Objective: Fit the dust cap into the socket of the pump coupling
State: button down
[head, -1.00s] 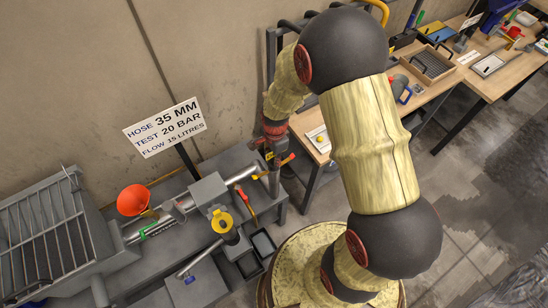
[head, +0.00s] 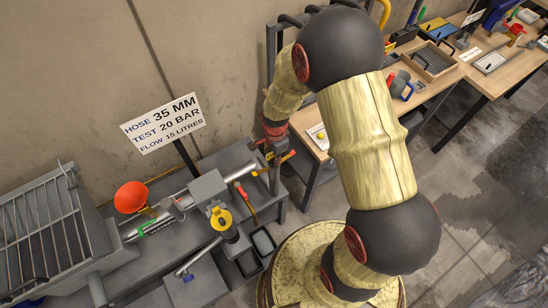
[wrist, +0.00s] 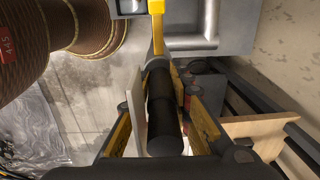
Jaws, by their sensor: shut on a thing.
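My gripper (head: 273,165) hangs at the end of the arm above the right end of the grey bench. In the wrist view its yellow-lined fingers (wrist: 162,125) are shut on a black cylinder, which looks like the dust cap (wrist: 163,118). The cap's far end lies near a grey ring and a yellow bar (wrist: 157,25); whether they touch cannot be told. In the head view a dark upright fitting with a yellow top, probably the pump coupling (head: 221,218), stands on the bench, left of and apart from my gripper. Its socket is not clear.
Open bins (head: 263,241) sit beside the coupling. A signboard (head: 162,122) stands behind. Wooden tables (head: 420,92) with tools stand right.

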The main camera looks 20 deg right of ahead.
jog(key=c, duration=1.5)
grip_release()
jog(key=shift+c, duration=0.2)
notch_tip(320, 180, up, 12)
jog(key=shift+s, duration=0.15)
jog(key=shift+r, duration=0.1)
